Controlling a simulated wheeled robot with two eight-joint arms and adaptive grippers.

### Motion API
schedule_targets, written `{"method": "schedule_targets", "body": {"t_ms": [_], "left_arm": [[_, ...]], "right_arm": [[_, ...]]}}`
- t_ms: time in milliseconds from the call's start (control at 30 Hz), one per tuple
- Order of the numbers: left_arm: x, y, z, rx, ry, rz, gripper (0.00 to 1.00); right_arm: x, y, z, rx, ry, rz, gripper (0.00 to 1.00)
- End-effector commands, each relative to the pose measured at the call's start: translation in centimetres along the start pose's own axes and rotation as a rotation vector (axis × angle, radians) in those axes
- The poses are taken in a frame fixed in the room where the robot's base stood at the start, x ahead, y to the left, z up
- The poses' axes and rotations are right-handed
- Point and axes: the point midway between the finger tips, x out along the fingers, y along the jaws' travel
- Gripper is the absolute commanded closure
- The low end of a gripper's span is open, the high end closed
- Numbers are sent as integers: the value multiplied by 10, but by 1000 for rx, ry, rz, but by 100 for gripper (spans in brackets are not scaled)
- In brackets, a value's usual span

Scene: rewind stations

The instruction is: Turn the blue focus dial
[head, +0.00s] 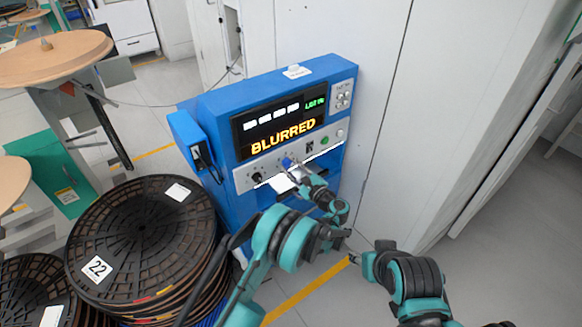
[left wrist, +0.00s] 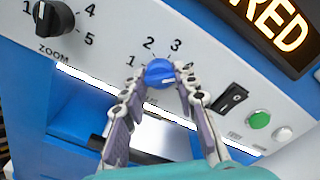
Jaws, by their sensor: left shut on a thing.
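The blue focus dial (head: 287,162) is a small round knob on the white control strip of a blue machine. In the left wrist view the dial (left wrist: 159,72) has the numbers 1, 2 and 3 around its upper side, and a pale mark on its lower right. My left gripper (left wrist: 161,78) is shut on the dial, one finger on each side. In the head view my left gripper (head: 293,166) partly covers the dial and the print around it. The display (head: 283,136) above reads BLURRED in orange.
The black zoom knob (left wrist: 50,18) is left of the dial; a black switch (left wrist: 230,97), a green button (left wrist: 259,120) and a white button (left wrist: 282,133) are to its right. Stacked black reels (head: 140,235) stand left of the machine. A grey wall is at right.

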Motion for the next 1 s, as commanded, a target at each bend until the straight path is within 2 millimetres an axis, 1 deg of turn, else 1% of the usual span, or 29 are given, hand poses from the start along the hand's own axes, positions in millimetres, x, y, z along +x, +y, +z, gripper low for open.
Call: {"method": "schedule_targets", "body": {"t_ms": [400, 433, 467, 500, 767, 833, 933, 1000], "left_arm": [[0, 0, -1, 5, 1, 0, 100], [0, 0, -1, 4, 1, 0, 64], [0, 0, 0, 4, 1, 0, 56], [0, 0, 0, 4, 1, 0, 51], [0, 0, 0, 4, 1, 0, 51], [-3, 0, 0, 4, 1, -1, 51], [-15, -1, -1, 4, 3, -2, 51], [-27, 0, -1, 4, 3, -2, 51]], "right_arm": [[0, 0, 0, 0, 0, 0, 57], [0, 0, 0, 0, 0, 0, 57], [0, 0, 0, 0, 0, 0, 57], [0, 0, 0, 0, 0, 0, 57], [0, 0, 0, 0, 0, 0, 57], [0, 0, 0, 0, 0, 0, 57], [0, 0, 0, 0, 0, 0, 57], [0, 0, 0, 0, 0, 0, 57]]}}
